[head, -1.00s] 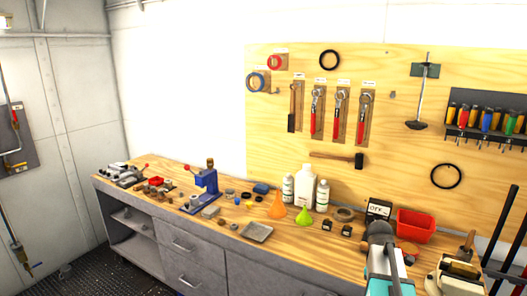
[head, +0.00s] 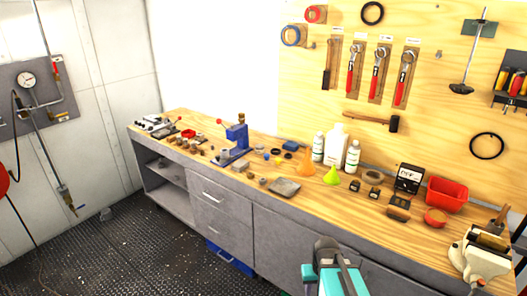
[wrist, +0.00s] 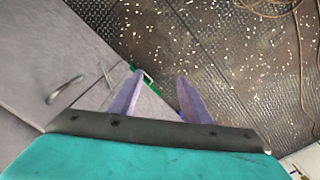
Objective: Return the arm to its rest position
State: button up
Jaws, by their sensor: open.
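My gripper (wrist: 160,76) shows in the wrist view with its two pale purple fingers apart and nothing held between them. It points down past the grey cabinet front toward the dark floor. In the head view, a teal and dark grey part of my arm (head: 338,284) rises at the bottom edge, in front of the cabinet. The fingers cannot be made out there.
The wooden workbench (head: 225,170) carries a blue press (head: 236,142), bottles, funnels, a red bin (head: 446,194) and a vise (head: 483,255). A blue crate (head: 230,259) lies under the cabinet. Cables (wrist: 265,10) lie on the floor.

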jog(key=s+a+f+g+b, duration=0.2)
jog(key=s+f+g+b, duration=0.4)
jog(key=s+f, duration=2)
jog(key=shift+s+f+b, duration=0.3)
jog(key=shift+s+b, duration=0.15)
jog(key=shift+b, duration=0.25)
jog(key=shift+a, duration=0.1)
